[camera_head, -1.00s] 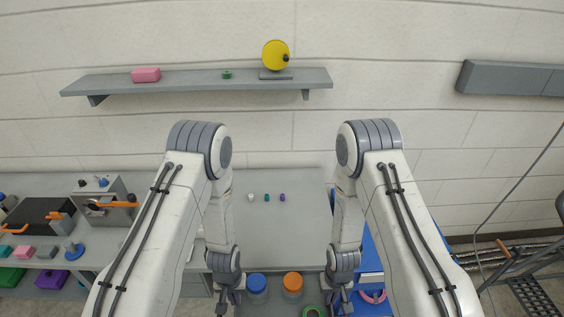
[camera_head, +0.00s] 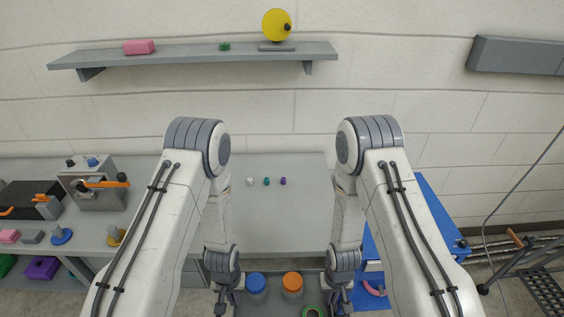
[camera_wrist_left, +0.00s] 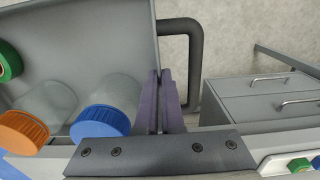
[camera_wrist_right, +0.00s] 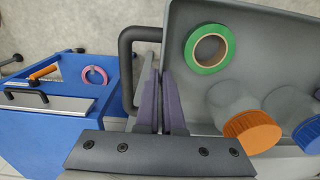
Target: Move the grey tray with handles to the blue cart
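The grey tray (camera_wrist_left: 105,38) hangs between my two grippers, in front of me. It also shows in the right wrist view (camera_wrist_right: 262,50). It holds a jar with a blue lid (camera_head: 256,282), a jar with an orange lid (camera_head: 292,281) and a green tape roll (camera_wrist_right: 209,50). My left gripper (camera_wrist_left: 160,78) is shut on the tray's end wall by a dark handle (camera_wrist_left: 190,40). My right gripper (camera_wrist_right: 162,78) is shut on the opposite end wall by the other handle (camera_wrist_right: 128,55). The blue cart (camera_head: 428,205) stands to the right, partly behind my right arm.
A grey bench (camera_head: 290,222) with small coloured pieces is ahead; devices stand on its left part. The cart carries a pink ring (camera_wrist_right: 95,75) and an orange-handled item (camera_wrist_right: 44,72). A dark stepped frame (camera_head: 545,290) stands far right. A wall shelf (camera_head: 190,56) is above.

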